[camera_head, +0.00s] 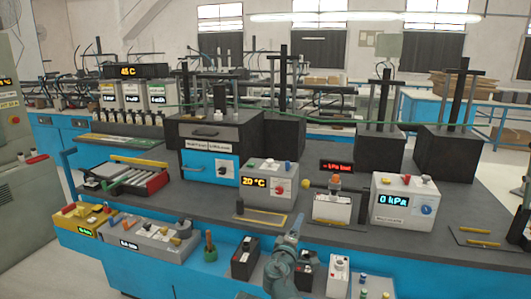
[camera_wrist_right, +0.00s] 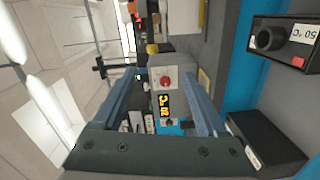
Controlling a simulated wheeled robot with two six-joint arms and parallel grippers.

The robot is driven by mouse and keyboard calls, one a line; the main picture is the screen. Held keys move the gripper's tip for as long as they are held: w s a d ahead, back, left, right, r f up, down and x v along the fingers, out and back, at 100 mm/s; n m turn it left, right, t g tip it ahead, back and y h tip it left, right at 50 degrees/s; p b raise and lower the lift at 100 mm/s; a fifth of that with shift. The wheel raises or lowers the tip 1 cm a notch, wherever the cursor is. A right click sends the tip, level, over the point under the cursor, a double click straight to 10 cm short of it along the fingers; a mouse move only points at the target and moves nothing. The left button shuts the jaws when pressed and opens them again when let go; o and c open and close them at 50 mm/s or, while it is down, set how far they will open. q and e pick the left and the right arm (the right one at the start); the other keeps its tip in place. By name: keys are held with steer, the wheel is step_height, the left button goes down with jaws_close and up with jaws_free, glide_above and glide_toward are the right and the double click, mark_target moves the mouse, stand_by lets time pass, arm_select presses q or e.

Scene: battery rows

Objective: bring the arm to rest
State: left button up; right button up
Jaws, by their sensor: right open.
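My right arm enters the head view from the bottom centre, and its gripper (camera_head: 293,229) is above the front edge of the bench. In the right wrist view the two blue-grey fingers of this gripper (camera_wrist_right: 159,72) stand apart with nothing held between them. The white box with the yellow 20 °C display (camera_head: 265,184) is beyond the fingers; it also shows between them in the right wrist view (camera_wrist_right: 166,92). My left gripper is in neither view.
A dark bench top (camera_head: 345,232) carries a white kPa box (camera_head: 404,203), a white battery-like block (camera_head: 332,209) and a tray (camera_head: 128,176). Dark batteries (camera_head: 245,258) stand on the blue lower shelf close to my right arm. Black press stands (camera_head: 446,150) are at the back right.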

steer(key=s+d+f+m+g, duration=1)
steer(key=s+d+f+g, duration=0.2)
steer(key=s+f, duration=0.4)
steer(key=s+a+f+m+g+y, duration=0.2)
steer(key=s+a+f+g+y, duration=0.3)
steer(key=s, duration=0.4)
steer(key=s+a+r+n+p, duration=0.3)
steer(key=s+a+r+p, duration=0.2)
steer(key=a+r+p, duration=0.5)
steer(key=shift+s+a+r+n+p, duration=0.15)
steer(key=shift+a+r+n+p, duration=0.2)
steer(key=shift+a, duration=0.15)
steer(key=shift+c, duration=0.3)
stand_by(0.9)
